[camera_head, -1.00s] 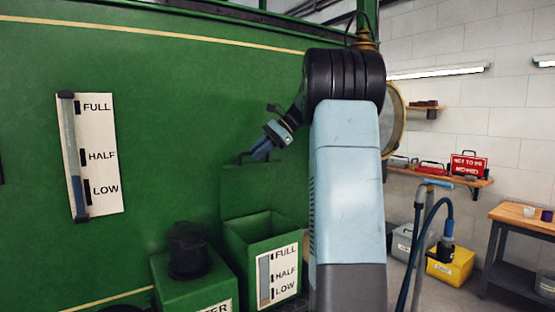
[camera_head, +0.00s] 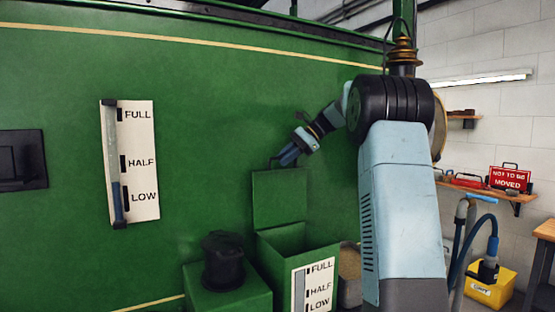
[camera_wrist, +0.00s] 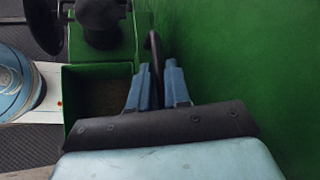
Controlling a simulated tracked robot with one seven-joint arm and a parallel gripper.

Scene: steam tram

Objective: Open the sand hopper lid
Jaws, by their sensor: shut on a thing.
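The green sand hopper (camera_head: 284,240) stands against the green tram side, with a level gauge plate marked FULL, HALF and LOW on its front. Its green lid (camera_head: 279,198) stands raised, about upright, at the back of the box. The hopper mouth is open. In the wrist view the hopper (camera_wrist: 68,108) shows brownish sand (camera_wrist: 100,92) inside. My gripper (camera_head: 283,158) is at the lid's top edge, its blue fingers shut on the dark lid handle (camera_head: 272,162). The handle (camera_wrist: 153,42) also shows between the fingers (camera_wrist: 157,66). The lid's face is mostly hidden in the wrist view.
A green box with a black cap (camera_head: 223,262) stands left of the hopper. A larger gauge (camera_head: 130,160) is on the tram wall. At right are a yellow box (camera_head: 492,289), a hose (camera_head: 470,232) and a shelf with a red sign (camera_head: 510,178).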

